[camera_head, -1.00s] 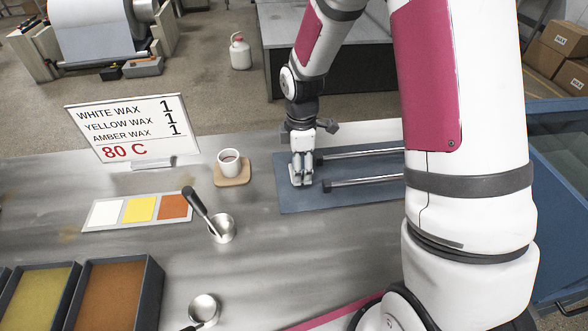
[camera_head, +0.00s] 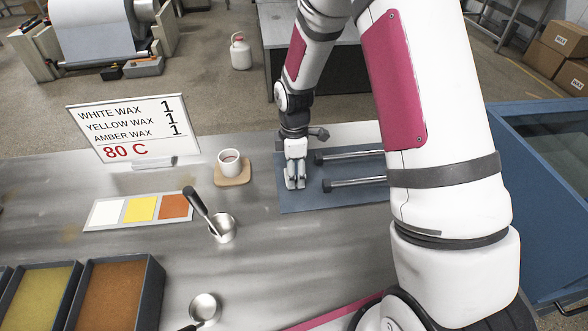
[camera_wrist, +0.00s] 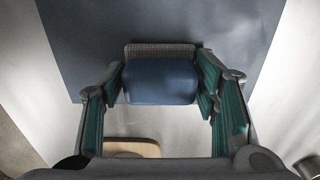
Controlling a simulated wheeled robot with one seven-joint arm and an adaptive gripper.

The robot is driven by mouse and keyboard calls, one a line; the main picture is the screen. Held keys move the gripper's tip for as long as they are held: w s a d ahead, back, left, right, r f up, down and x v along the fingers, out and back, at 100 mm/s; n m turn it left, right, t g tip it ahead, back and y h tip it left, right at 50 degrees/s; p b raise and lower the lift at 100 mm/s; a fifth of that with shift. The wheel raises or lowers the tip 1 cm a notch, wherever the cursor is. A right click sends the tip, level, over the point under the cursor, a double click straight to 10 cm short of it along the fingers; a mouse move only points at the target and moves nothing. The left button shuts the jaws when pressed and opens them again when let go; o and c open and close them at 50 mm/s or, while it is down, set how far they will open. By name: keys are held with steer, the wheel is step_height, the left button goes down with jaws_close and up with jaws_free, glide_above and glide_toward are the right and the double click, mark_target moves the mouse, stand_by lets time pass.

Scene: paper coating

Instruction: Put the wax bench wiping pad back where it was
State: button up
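The wiping pad appears in the wrist view as a blue block (camera_wrist: 160,85) with a grey ribbed edge. My gripper's two fingers (camera_wrist: 160,75) press against its left and right sides, so it looks shut on the pad. In the head view my gripper (camera_head: 294,184) points down at the left part of the blue-grey mat (camera_head: 325,198); the pad is hardly visible there. The mat also fills the upper wrist view (camera_wrist: 80,40). I cannot tell whether the pad touches the mat.
Two metal bars (camera_head: 350,155) lie over the mat, right of my gripper. A white cup (camera_head: 229,161) stands on a wooden coaster (camera_head: 234,178) to the left.

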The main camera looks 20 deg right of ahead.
steer(key=shift+o, duration=1.3)
steer(key=shift+r, duration=0.1)
steer(key=s+r+m+t, duration=0.1)
steer(key=s+r+m, duration=0.1)
steer(key=r, duration=0.8)
steer(key=s+r+m, duration=0.1)
steer(key=s+r, duration=0.2)
steer(key=r, duration=0.7)
steer(key=s+r+m+t, duration=0.2)
steer(key=s+r+m, duration=0.3)
steer(key=s, duration=0.5)
steer(key=s+r+m+t, duration=0.2)
steer(key=s+r+m, duration=0.3)
steer(key=s, duration=0.5)
steer(key=m, duration=0.2)
steer(key=shift+s+d+r+m, duration=0.15)
steer(key=shift+s+r+m, duration=0.15)
steer(key=shift+m, duration=0.1)
